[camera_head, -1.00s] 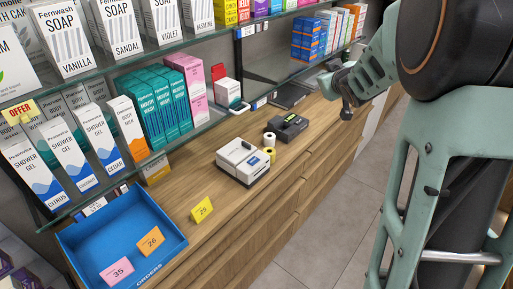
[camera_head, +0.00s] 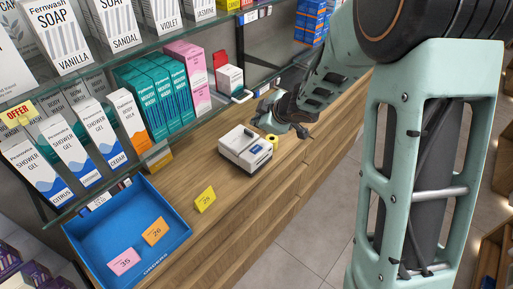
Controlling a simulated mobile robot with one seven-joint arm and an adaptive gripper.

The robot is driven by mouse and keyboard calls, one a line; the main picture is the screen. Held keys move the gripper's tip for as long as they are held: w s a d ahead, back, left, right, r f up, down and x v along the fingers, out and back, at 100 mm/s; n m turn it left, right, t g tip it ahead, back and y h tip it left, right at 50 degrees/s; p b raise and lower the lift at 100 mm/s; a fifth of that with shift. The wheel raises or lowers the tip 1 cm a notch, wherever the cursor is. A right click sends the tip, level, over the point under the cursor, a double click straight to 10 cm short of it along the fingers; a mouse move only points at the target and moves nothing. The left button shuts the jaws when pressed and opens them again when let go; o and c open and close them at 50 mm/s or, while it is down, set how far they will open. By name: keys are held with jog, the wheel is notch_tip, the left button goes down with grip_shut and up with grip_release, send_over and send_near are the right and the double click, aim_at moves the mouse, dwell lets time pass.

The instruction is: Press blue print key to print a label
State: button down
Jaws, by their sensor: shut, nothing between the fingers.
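The white label printer (camera_head: 244,150) stands on the wooden counter, right of the middle shelf's boxes. A small blue patch, which looks like the blue print key (camera_head: 257,149), shows on its top right side. My gripper (camera_head: 267,121) is shut and empty. It hovers just behind and to the right of the printer in the picture, apart from the key. My wrist and gripper hide the dark device behind the printer. A yellow roll (camera_head: 272,140) stands by the printer's right side.
A blue tray (camera_head: 178,212) with orange and pink cards lies at the front left. A yellow price card (camera_head: 205,199) stands between tray and printer. Glass shelves (camera_head: 190,125) with boxed goods line the back. The counter (camera_head: 235,205) in front of the printer is bare.

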aim_at(257, 150)
jog(key=shift+f, duration=0.1)
notch_tip(257, 150, down, 9)
jog(key=b, duration=0.8)
dwell(1.2)
jog(key=shift+f+b, duration=0.25)
jog(key=shift+b, duration=0.05)
